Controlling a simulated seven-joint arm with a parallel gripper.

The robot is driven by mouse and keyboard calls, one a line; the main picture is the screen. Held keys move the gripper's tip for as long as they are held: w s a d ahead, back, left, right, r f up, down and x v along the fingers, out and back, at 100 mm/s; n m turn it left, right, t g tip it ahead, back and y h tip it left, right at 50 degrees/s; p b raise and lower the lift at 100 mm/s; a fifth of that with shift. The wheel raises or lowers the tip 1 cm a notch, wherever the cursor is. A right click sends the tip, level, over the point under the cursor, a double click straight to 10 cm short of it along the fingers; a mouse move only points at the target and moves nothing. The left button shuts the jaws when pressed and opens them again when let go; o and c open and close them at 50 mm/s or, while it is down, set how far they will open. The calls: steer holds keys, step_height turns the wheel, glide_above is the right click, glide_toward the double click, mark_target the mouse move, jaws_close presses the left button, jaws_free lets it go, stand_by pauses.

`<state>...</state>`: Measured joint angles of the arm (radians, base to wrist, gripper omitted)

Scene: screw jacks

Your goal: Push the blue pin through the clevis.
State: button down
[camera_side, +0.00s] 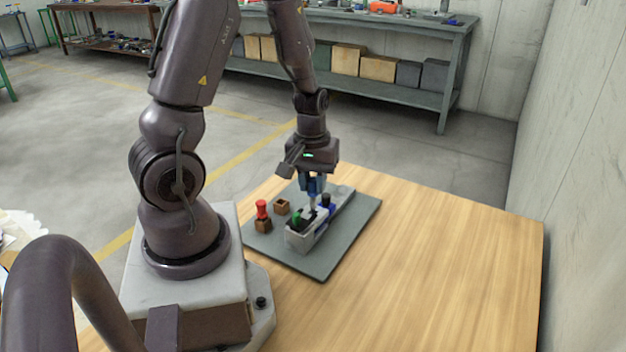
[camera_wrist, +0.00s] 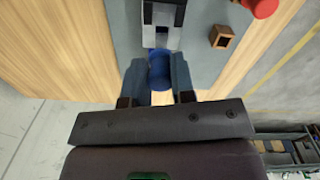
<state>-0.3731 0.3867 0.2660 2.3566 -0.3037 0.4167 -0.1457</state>
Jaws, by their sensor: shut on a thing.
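My gripper (camera_side: 313,190) is low over the grey jack fixture (camera_side: 302,241), pointing down. In the wrist view its two blue-grey fingers (camera_wrist: 159,72) are closed on the blue pin (camera_wrist: 160,70), whose rounded end shows between them. The pale grey clevis area of the fixture (camera_wrist: 147,32) lies just ahead of the pin, with a dark slot between its walls. More blue shows between the pin and the fixture. How far the pin sits in the clevis is hidden. In the side view the fingers cover the pin.
A red peg (camera_side: 262,209) stands in a brown block left of the fixture, beside an empty brown block (camera_side: 282,206). A green part (camera_side: 296,216) and a black knob (camera_side: 326,199) are on the fixture. A grey mat (camera_side: 330,262) lies beneath; the wooden table (camera_side: 440,260) is clear to the right.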

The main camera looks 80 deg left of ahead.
steer(key=shift+f, duration=2.15)
steer(key=c, duration=0.9)
jaws_free()
step_height(320, 180, up, 13)
steer(key=shift+s+a, duration=0.1)
steer(key=shift+s+f+m, duration=0.1)
steer(key=shift+s+m, duration=0.1)
steer(key=shift+m, duration=0.1)
steer(key=s+d+r+m+t, duration=0.1)
steer(key=d+r+m, duration=0.2)
steer(key=d+r, duration=0.1)
steer(key=s+d+r+m+t, duration=0.1)
steer(key=d+r+m+t, duration=0.1)
steer(key=d+r+m, duration=0.2)
steer(key=s+d+r+m+t, duration=0.1)
steer(key=d+r+m+t, duration=0.1)
steer(key=d+r+m, duration=0.2)
steer(key=shift+d+r, duration=0.35)
steer(key=shift+d, duration=0.35)
steer(key=shift+d+r, duration=0.4)
steer(key=shift+d, duration=0.3)
steer(key=shift+d+r, duration=0.35)
steer(key=shift+d, duration=0.35)
